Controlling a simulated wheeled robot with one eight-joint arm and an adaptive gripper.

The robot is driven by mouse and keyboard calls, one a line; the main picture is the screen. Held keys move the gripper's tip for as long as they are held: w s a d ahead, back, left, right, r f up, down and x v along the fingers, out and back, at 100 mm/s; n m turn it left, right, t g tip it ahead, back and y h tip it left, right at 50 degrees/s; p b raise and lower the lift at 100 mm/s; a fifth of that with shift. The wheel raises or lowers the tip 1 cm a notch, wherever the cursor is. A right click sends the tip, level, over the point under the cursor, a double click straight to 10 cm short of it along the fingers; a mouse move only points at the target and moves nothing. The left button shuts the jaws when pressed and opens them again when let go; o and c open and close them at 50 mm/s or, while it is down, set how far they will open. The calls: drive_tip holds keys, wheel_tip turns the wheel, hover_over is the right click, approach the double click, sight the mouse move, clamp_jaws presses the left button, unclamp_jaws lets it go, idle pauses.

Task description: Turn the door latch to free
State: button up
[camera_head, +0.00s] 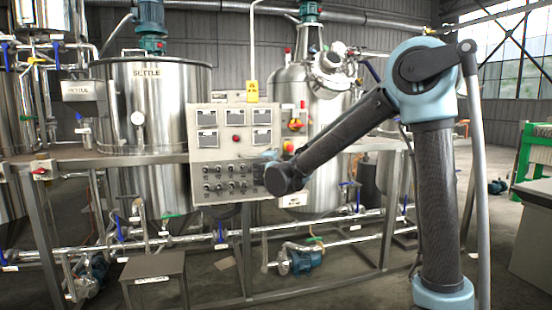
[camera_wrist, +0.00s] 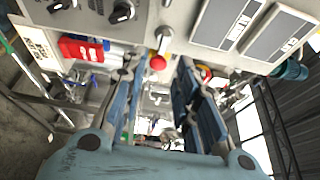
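The control panel (camera_head: 218,172) hangs in front of the steel tanks, and its face fills the top of the wrist view (camera_wrist: 178,12). A small silver lever with a red ball end (camera_wrist: 158,61) projects from the panel's edge in the wrist view; it looks like the latch, but I cannot be sure. My gripper (camera_wrist: 157,72) is open, its two blue-grey fingers spread on either side below this lever. The red end shows in the gap near the fingertips; contact cannot be told. In the head view my gripper (camera_head: 266,155) is mostly hidden behind my arm, close to the panel's right side.
Black knobs (camera_wrist: 122,12) and a red block (camera_wrist: 82,48) lie left of the lever in the wrist view. The settle tank (camera_head: 160,100) stands left of the panel, a rounded vessel (camera_head: 285,85) behind it. A low metal box (camera_head: 153,268) stands on the floor.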

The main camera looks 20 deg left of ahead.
drive_tip(key=s, duration=0.4)
drive_tip(key=shift+s+d, duration=0.1)
drive_tip(key=shift+d, duration=0.25)
